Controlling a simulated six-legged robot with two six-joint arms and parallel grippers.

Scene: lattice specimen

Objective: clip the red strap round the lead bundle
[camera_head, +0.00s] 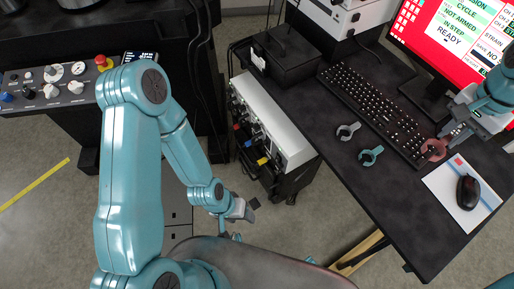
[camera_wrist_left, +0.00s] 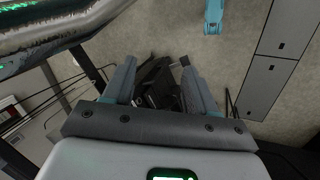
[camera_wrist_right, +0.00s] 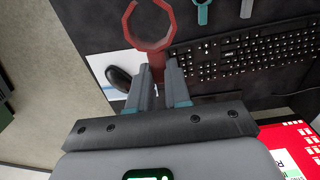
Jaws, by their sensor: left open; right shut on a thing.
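The red strap (camera_wrist_right: 151,46) is an open ring with a gap and a short tab. My right gripper (camera_wrist_right: 160,80) is shut on its tab, and the ring sticks out beyond the fingertips.
A grey clip (camera_head: 346,132) and a teal clip (camera_head: 370,156) lie on the dark desk (camera_head: 320,110) left of the keyboard (camera_head: 375,113). A mouse (camera_head: 468,191) sits on a white pad. A cart (camera_head: 270,130) stands left of the desk, with open floor beyond.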

